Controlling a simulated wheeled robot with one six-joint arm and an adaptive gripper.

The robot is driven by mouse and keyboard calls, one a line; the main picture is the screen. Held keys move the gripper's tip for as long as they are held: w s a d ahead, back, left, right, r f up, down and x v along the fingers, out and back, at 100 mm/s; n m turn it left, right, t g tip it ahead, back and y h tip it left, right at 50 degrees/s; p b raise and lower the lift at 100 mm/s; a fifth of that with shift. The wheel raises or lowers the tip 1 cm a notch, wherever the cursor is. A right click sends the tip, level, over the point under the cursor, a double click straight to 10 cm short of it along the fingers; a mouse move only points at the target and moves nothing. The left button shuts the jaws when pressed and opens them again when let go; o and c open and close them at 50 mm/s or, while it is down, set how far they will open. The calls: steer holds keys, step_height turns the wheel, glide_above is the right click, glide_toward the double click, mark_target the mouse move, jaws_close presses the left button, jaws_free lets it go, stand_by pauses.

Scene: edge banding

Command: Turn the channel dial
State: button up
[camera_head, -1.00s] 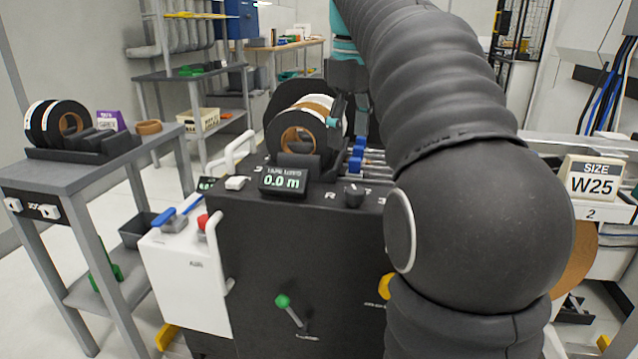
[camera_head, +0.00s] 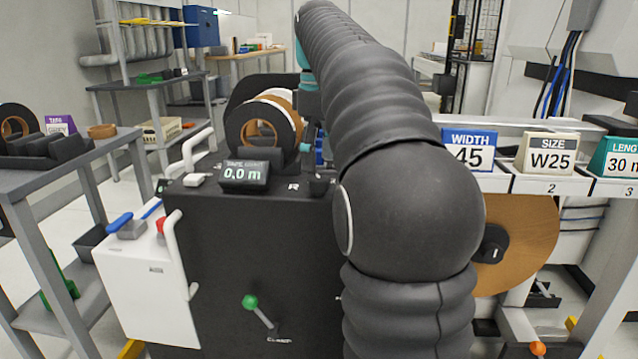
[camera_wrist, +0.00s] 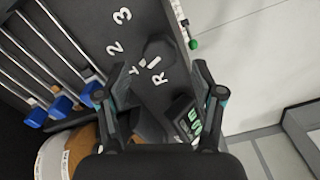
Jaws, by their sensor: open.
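The channel dial (camera_wrist: 160,50) is a dark knob on the black machine's top panel, with white marks R, 1, 2 and 3 around it. A small white line on it lies on the side toward the R. My gripper (camera_wrist: 160,97) is open in the wrist view, its two fingers spread on either side of the panel area below the dial. Nothing is between the fingertips, and the dial lies beyond them.
A tape counter (camera_head: 245,174) reading 0.0 m stands left of the dial. Tape rolls (camera_head: 262,125) stand behind it. Blue-ended rods (camera_wrist: 60,105) lie beside the panel. A white handle (camera_head: 175,245) and green-knobbed clamp lever (camera_head: 251,303) are in front. Signs (camera_head: 469,152) stand right.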

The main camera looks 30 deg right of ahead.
mark_target(319, 178)
steer(key=shift+f+b, duration=0.4)
steer(key=shift+f, duration=1.6)
steer(key=c, duration=1.2)
